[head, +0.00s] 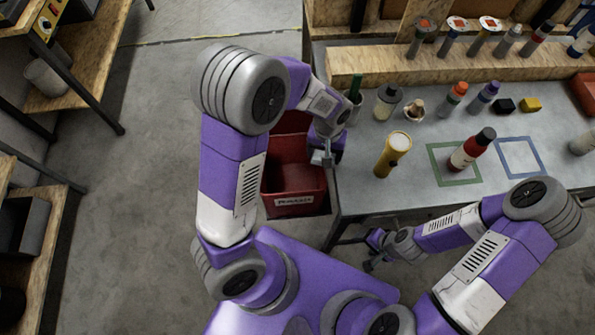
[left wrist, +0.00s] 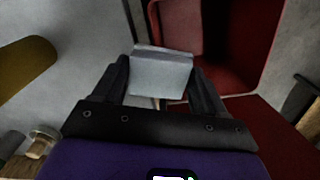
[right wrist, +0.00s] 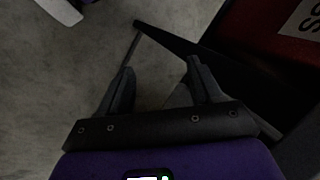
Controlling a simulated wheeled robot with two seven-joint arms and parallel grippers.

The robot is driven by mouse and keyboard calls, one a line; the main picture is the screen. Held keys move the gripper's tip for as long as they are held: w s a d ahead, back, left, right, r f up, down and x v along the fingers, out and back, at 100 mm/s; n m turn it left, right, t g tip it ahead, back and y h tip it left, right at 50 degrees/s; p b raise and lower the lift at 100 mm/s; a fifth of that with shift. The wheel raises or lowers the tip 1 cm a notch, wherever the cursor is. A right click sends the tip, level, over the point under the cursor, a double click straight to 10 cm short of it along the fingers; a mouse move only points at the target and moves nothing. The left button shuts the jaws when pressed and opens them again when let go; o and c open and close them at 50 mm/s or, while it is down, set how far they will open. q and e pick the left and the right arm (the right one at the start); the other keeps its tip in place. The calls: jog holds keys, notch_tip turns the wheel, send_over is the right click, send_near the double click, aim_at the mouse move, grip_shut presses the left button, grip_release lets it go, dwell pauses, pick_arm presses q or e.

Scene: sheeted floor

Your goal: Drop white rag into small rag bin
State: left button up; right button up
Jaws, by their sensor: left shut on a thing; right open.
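The white rag (left wrist: 161,74) is a small pale folded piece held between the fingers of my left gripper (left wrist: 160,88). In the head view the rag (head: 320,158) shows at the right side of the red bin (head: 294,205), close to the table edge. The red bin has a white label on its front and also shows in the left wrist view (left wrist: 273,45), behind and right of the rag. My left arm hides part of the bin. My right gripper (head: 371,258) is open and empty, low in front of the table; it also shows in the right wrist view (right wrist: 160,78).
The grey table (head: 400,190) right of the bin holds a yellow cylinder (head: 392,155), a red bottle (head: 470,150), green and blue square outlines and several small bottles. Wooden shelving (head: 90,60) stands at the left. The floor (head: 130,200) between is clear.

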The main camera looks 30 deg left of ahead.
pick_arm(q)
jog(key=s+a+f+n+b, duration=0.2)
jog(key=s+a+n+b, duration=0.15)
jog(key=a, duration=0.65)
jog(key=shift+n, duration=0.35)
notch_tip(320, 180, down, 6)
jog(key=b, duration=0.4)
jog(key=shift+a, duration=0.15)
jog(key=o, duration=1.2)
jog(key=shift+r, duration=0.15)
notch_tip(320, 180, up, 7)
jog(key=shift+s+r+p, duration=0.1)
jog(key=shift+r+p, duration=0.1)
jog(key=shift+p, duration=0.85)
